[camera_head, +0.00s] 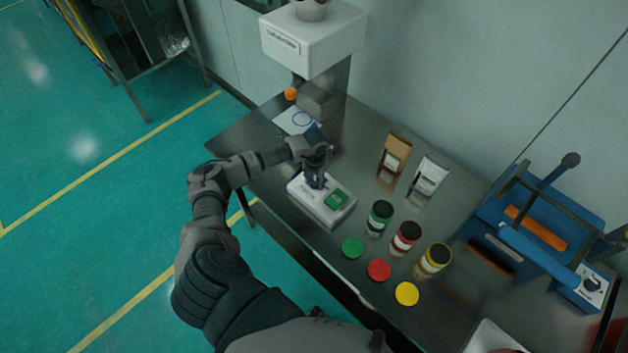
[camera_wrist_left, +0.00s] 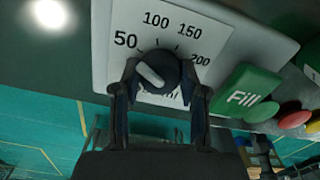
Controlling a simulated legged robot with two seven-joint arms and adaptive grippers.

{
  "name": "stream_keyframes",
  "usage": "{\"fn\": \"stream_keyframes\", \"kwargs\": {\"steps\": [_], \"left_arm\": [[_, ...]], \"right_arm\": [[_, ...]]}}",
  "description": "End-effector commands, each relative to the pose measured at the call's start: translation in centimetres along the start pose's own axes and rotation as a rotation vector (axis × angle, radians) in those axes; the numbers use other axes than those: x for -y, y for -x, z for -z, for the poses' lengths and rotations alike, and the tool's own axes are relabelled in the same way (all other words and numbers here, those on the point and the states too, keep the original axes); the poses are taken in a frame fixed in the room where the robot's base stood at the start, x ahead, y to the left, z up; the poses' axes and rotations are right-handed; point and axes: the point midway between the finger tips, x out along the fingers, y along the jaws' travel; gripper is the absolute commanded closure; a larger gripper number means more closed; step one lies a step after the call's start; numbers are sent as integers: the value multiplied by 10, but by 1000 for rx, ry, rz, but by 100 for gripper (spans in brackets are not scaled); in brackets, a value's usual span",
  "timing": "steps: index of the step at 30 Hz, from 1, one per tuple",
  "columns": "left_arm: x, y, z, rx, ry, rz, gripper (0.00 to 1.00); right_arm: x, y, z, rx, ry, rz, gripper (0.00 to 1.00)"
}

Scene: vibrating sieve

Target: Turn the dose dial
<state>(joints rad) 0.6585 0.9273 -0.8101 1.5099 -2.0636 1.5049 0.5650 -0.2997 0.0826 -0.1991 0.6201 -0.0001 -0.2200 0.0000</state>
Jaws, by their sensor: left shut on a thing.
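The dose dial (camera_wrist_left: 157,72) is a dark round knob with a white pointer bar, on a white scale plate (camera_wrist_left: 205,35) marked 50, 100, 150 and 200. The bar slants toward the upper left, roughly toward the 50. My left gripper (camera_wrist_left: 158,82) has its two fingers on either side of the dial and is shut on it. In the head view my left gripper (camera_head: 316,180) reaches down onto the white control box (camera_head: 310,200) and hides the dial. The green Fill button (camera_wrist_left: 247,92) is to the right of the dial. My right gripper is not in view.
The white dispenser head (camera_head: 313,38) stands at the back of the dark table. A blue machine (camera_head: 540,230) is at the right.

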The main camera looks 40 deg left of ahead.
Motion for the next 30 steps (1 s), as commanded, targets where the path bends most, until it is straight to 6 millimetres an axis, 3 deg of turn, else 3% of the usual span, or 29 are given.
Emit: {"fn": "stream_keyframes", "kwargs": {"steps": [10,26,27,29,30], "left_arm": [[0,4,-5,17,134,6,92],[-2,4,-6,18,157,5,92],[-2,4,-6,17,156,4,50],[-2,4,-5,16,156,4,35],[-2,3,-4,14,156,3,32]], "right_arm": [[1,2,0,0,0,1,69],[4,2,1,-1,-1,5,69],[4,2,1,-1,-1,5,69],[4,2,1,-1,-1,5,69],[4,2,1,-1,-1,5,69]]}}
